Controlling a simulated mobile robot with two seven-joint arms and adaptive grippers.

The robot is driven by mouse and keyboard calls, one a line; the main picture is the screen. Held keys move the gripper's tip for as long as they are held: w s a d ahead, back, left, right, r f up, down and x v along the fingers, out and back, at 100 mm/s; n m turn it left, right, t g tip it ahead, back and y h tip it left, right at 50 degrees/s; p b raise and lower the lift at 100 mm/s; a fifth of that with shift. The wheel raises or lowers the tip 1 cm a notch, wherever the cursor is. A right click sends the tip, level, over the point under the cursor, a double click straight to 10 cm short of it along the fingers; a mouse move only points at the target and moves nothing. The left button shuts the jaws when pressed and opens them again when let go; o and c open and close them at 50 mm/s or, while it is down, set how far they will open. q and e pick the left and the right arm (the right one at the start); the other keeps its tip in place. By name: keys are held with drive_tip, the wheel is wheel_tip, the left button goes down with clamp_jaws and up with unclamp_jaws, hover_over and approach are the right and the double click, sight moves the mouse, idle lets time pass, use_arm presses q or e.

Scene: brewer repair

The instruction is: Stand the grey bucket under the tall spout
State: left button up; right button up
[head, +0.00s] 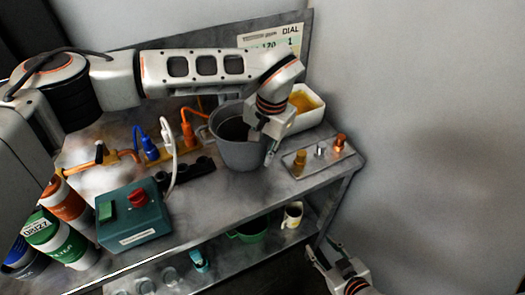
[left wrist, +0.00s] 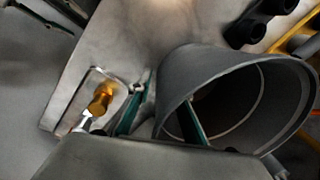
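The grey bucket (head: 240,153) stands upright on the metal bench, toward the back and right of the middle. It also shows large in the left wrist view (left wrist: 245,75). My left gripper (head: 268,148) is at the bucket's right side. In the left wrist view, one finger of the left gripper (left wrist: 160,120) is inside the bucket and the other is outside, with gaps beside the wall; it is open. My right gripper (head: 324,252) is off the bench at the lower right, open and empty. I cannot tell which fitting is the tall spout; a copper pipe (head: 128,154) shows at the left.
A black socket strip (head: 190,172) and a white curved lead (head: 166,135) lie left of the bucket. A green box (head: 132,215) with a red button stands at the front left.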

use_arm(q)
drive_tip(key=shift+r, duration=0.1)
wheel_tip(320, 180, up, 12)
drive_tip(key=s+d, duration=0.1)
idle(0.6)
drive_tip(key=shift+d, duration=0.1)
idle(0.3)
